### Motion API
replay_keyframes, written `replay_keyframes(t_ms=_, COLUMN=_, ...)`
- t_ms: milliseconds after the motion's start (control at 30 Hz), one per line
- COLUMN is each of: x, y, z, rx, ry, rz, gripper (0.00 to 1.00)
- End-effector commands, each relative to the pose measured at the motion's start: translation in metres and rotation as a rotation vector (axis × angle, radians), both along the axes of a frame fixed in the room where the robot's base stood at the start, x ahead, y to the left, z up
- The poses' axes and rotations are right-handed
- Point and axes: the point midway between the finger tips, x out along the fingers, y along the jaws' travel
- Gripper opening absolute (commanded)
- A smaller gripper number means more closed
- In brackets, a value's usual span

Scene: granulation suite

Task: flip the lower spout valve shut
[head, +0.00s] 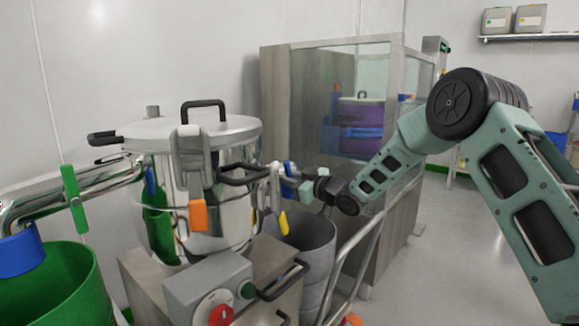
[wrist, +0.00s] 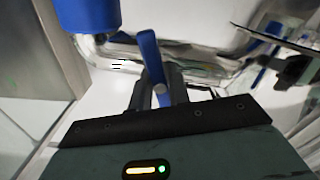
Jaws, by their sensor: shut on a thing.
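My gripper (head: 312,188) reaches in from the right to the right side of a shiny steel kettle (head: 238,188). It is shut on a blue valve lever (wrist: 150,58); the lever stands up between the fingers in the wrist view and also shows in the head view (head: 288,170). A steel spout pipe (wrist: 120,52) runs behind the lever, with a blue collar (wrist: 88,14) at upper left. In the head view my gripper partly hides the valve body. I cannot tell whether this valve is open or shut.
A green lever (head: 73,198) sits on the left pipe above a green bin (head: 65,285). A grey bin (head: 309,240) stands below my gripper. A glass-sided steel cabinet (head: 325,65) is close behind. Open floor (head: 455,235) lies to the right.

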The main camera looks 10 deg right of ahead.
Motion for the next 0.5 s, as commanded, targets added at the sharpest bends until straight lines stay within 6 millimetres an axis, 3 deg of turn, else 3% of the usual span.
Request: replay_keyframes(t_ms=500, x=-0.0004, y=-0.0002, z=-0.0004, rx=0.223, ry=0.166, rz=0.0, gripper=0.0)
